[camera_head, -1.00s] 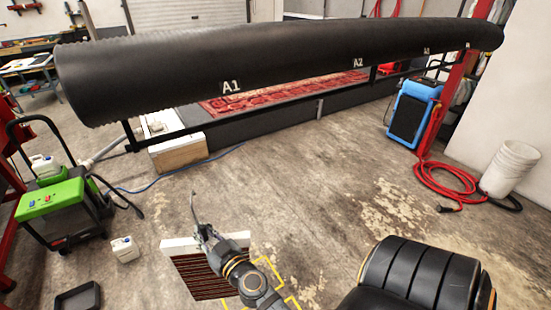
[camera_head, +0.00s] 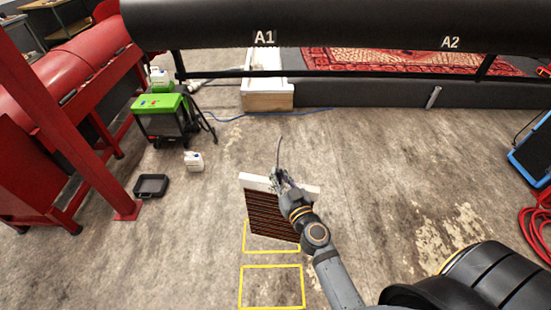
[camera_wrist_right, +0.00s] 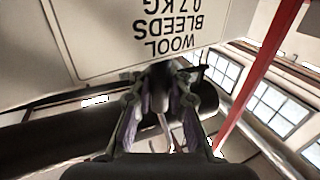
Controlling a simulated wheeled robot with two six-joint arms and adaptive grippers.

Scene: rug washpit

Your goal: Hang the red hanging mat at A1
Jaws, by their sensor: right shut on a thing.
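The hanging mat (camera_head: 272,217) has dark red-brown stripes and a white top bar (camera_head: 254,182). My right gripper (camera_head: 279,178) is shut on this bar and holds the mat hanging above the floor. In the right wrist view, a pale label panel (camera_wrist_right: 150,40) reads upside down "WOOL BLEEDS 0.7 KG", just beyond the fingers (camera_wrist_right: 165,105). The A1 mark (camera_head: 264,38) is on the thick black roller (camera_head: 350,25), across the top of the head view, apart from the mat. My left gripper is not in view.
Below the roller are a black rail, a patterned red rug (camera_head: 390,62) and a white box (camera_head: 267,95). Yellow outlines (camera_head: 272,267) mark the floor. Floor between mat and roller is mostly clear.

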